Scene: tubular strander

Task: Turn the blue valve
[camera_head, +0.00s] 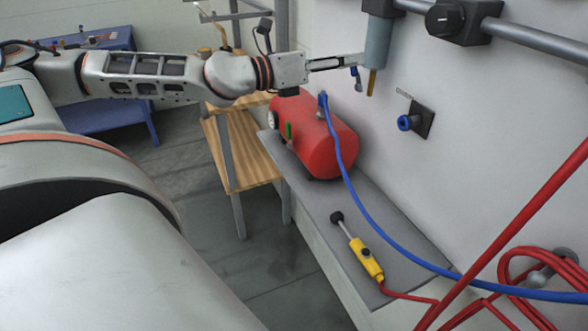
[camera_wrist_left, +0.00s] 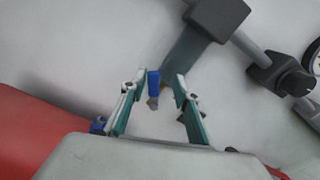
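A small blue handle (camera_head: 355,73) hangs at the tip of my left gripper (camera_head: 345,62), beside a grey cylinder with a yellowish lower end (camera_head: 376,50). In the left wrist view the blue handle (camera_wrist_left: 153,83) appears between the two spread fingers of the left gripper (camera_wrist_left: 160,88), with a gap on each side. That gripper is open; contact with the handle cannot be made out. A round blue knob (camera_head: 405,122) on a dark wall plate is lower and to the right, apart from the gripper. My right gripper is out of view.
A red tank (camera_head: 325,145) sits on a grey bench (camera_head: 375,215) below the gripper, with a blue hose (camera_head: 365,205) running to the right. A yellow tool (camera_head: 366,260) lies in front. A grey pipe (camera_head: 535,40) runs along the wall. Red hoses (camera_head: 510,270) are at lower right.

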